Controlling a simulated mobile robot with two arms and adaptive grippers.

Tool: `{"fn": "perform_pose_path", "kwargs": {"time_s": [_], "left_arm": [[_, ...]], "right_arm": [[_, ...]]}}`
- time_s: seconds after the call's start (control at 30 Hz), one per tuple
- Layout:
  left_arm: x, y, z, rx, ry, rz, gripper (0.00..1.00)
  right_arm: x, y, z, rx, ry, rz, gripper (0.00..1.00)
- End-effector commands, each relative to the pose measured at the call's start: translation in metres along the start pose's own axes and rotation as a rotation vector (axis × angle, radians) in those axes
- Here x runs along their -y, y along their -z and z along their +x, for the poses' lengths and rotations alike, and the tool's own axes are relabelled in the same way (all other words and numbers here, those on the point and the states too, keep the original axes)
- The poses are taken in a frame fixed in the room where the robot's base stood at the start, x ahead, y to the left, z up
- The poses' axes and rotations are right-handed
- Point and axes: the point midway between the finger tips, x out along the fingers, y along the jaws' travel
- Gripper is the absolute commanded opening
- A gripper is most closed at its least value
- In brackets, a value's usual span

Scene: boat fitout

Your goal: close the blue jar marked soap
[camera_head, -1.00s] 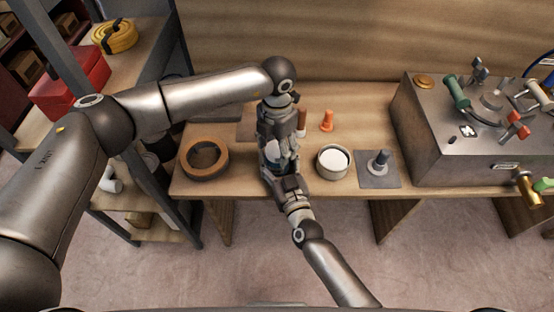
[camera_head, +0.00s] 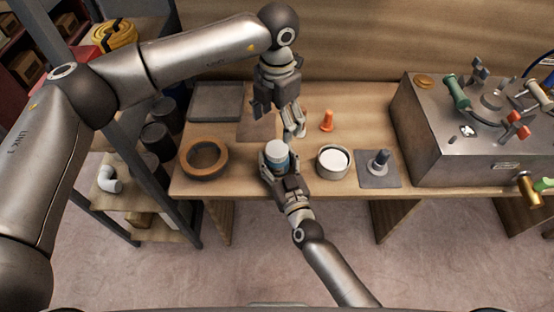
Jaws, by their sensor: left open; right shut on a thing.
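The blue jar (camera_head: 277,161) is upright near the front of the wooden workbench, with a pale round top (camera_head: 277,147). I cannot tell whether that top is a fully closed lid, and no soap marking can be read. My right gripper (camera_head: 280,167) comes from the front and is shut on the jar, with fingers around its sides. My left gripper (camera_head: 278,118) is open above and behind the jar, pointing down and apart from it.
A round tin with white inside (camera_head: 333,162) stands just right of the jar. A brown ring (camera_head: 204,175) lies left, a grey tray (camera_head: 216,88) behind it. An orange cone-shaped piece (camera_head: 327,122), a grey plate with a peg (camera_head: 367,180) and a metal console (camera_head: 440,150) are to the right.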

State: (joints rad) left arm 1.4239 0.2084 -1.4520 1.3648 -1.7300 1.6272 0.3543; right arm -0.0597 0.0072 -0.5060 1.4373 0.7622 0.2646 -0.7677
Motion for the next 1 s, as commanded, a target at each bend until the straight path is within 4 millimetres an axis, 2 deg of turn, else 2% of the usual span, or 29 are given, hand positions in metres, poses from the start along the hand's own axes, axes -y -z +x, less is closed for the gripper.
{"fn": "perform_pose_path", "kwargs": {"time_s": [0.1, 0.2, 0.47, 0.5, 0.7, 1.0], "left_arm": [[0.000, 0.000, -0.014, 0.001, 0.000, 0.000, 0.76], [0.000, 0.000, -0.019, 0.000, 0.000, 0.001, 0.76], [0.000, 0.000, -0.021, 0.000, 0.000, 0.001, 0.76], [0.000, 0.000, -0.021, 0.000, 0.000, 0.000, 0.76], [0.000, 0.000, -0.020, 0.000, 0.000, 0.000, 0.76], [0.000, 0.000, -0.020, 0.000, 0.000, 0.000, 0.76]], "right_arm": [[0.000, -0.001, 0.000, 0.001, 0.000, 0.000, 0.00], [0.000, -0.001, 0.000, 0.001, 0.000, 0.000, 0.00], [0.000, 0.000, 0.000, 0.001, 0.000, 0.000, 0.00], [0.000, 0.000, 0.000, 0.001, 0.000, 0.000, 0.60], [0.000, 0.000, 0.000, 0.001, 0.000, 0.000, 0.84], [0.000, 0.000, 0.000, 0.000, 0.000, 0.000, 0.84]]}}
